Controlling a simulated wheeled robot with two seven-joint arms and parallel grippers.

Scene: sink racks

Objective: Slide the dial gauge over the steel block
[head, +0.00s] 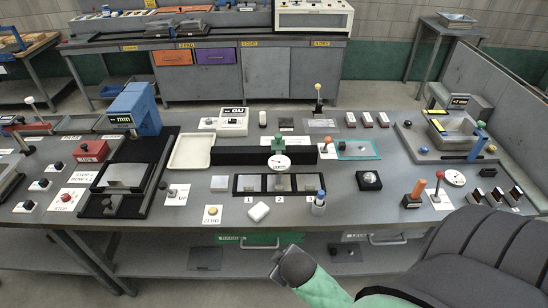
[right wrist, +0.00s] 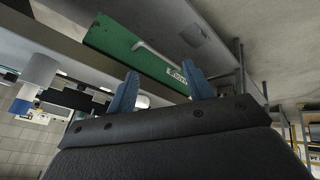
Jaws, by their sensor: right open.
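A dial gauge (head: 281,161) with a round white face hangs from a green carriage (head: 278,143) on a long black rail (head: 235,156). Below it is a black tray (head: 264,192) with three bays marked 1, 2 and 3. Grey pieces lie in the bays, and the gauge is above the middle bay. I cannot tell for certain which piece is the steel block. In the right wrist view, my right gripper (right wrist: 160,88) has two blue fingers apart with nothing between them. In the head view my right arm reaches in from the lower right, in front of the bench. My left gripper is not in view.
A second dial (head: 455,178) is at right. A green drawer front (right wrist: 130,50) is ahead of my right gripper, under the bench.

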